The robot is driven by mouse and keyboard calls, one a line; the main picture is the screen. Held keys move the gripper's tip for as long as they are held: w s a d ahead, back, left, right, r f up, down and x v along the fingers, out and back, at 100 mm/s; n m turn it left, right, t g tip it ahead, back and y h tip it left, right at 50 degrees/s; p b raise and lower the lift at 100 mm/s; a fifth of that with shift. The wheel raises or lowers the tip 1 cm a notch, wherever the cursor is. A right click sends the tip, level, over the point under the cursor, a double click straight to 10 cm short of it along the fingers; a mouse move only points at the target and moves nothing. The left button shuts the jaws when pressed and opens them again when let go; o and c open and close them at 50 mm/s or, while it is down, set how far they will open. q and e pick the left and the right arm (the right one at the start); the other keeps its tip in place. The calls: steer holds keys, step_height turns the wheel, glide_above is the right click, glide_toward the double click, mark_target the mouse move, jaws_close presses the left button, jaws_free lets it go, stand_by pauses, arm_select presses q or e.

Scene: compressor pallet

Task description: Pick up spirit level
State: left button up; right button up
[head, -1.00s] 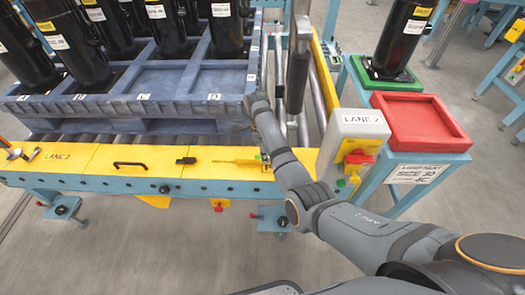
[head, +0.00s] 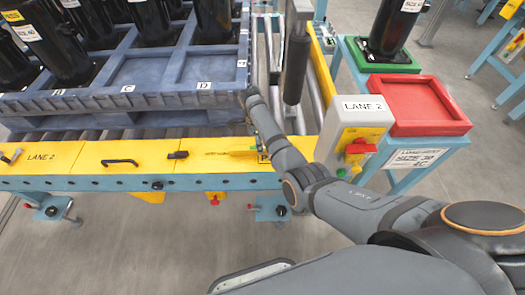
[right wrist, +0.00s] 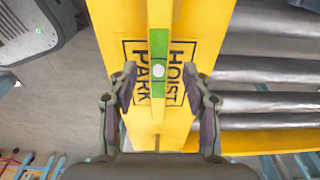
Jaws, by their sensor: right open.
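The spirit level is a narrow yellow bar with a green middle and a round white spot (right wrist: 159,68) in the right wrist view. It lies on the yellow rail over the "HOIST PARK" marking. In the head view it is a thin yellowish strip (head: 230,153), hard to tell from the rail. My right gripper (right wrist: 162,84) is open, with one finger on each side of the level and a gap on both sides. In the head view its fingers are mostly hidden by my arm. My left gripper is out of view.
A blue pallet (head: 150,95) with black cylinders stands on rollers behind the rail. A black handle (head: 120,162) and a small black item (head: 177,155) are left of the level. A grey LANE 2 box (head: 352,130) and a red tray (head: 415,105) stand right.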

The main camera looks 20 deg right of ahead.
steer(key=shift+s+d+f, duration=0.15)
steer(key=shift+d+f, duration=0.05)
steer(key=shift+f, duration=0.3)
steer(key=shift+s+d+f, duration=0.1)
steer(key=shift+d+f, duration=0.05)
steer(key=shift+f, duration=0.35)
steer(key=shift+f+b, duration=0.35)
steer(key=shift+f, duration=0.25)
steer(key=shift+d+f, duration=0.1)
steer(key=shift+f, duration=0.25)
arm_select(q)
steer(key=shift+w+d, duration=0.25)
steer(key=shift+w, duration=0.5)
arm_select(e)
steer(key=shift+c, duration=0.4)
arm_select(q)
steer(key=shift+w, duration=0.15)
arm_select(e)
jaws_close()
